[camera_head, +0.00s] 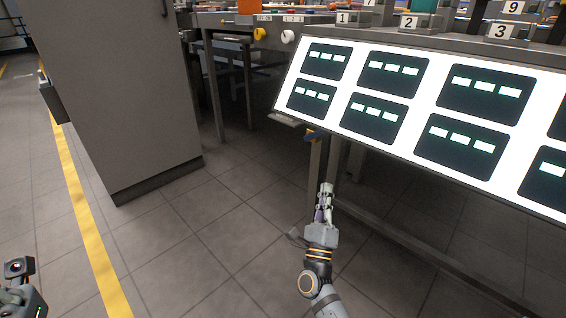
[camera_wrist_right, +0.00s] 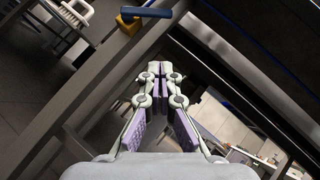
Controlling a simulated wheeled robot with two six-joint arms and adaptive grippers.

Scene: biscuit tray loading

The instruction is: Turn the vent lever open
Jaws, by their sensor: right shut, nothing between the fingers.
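The vent lever (camera_head: 317,136) is a small blue handle on a yellow mount, under the lower left edge of the sloped panel. In the right wrist view, the lever (camera_wrist_right: 147,12) shows at the top, its blue handle running sideways from the yellow mount (camera_wrist_right: 128,26). My right gripper (camera_head: 326,188) points up toward the panel, below the lever and apart from it. In the right wrist view, the right gripper (camera_wrist_right: 160,68) has its fingertips together with nothing between them. At the lower left of the head view only part of my left arm shows, its fingers out of sight.
The sloped white panel (camera_head: 350,91) with dark displays fills the upper right. A tall grey cabinet (camera_head: 125,90) stands at the left. The tiled floor between is clear.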

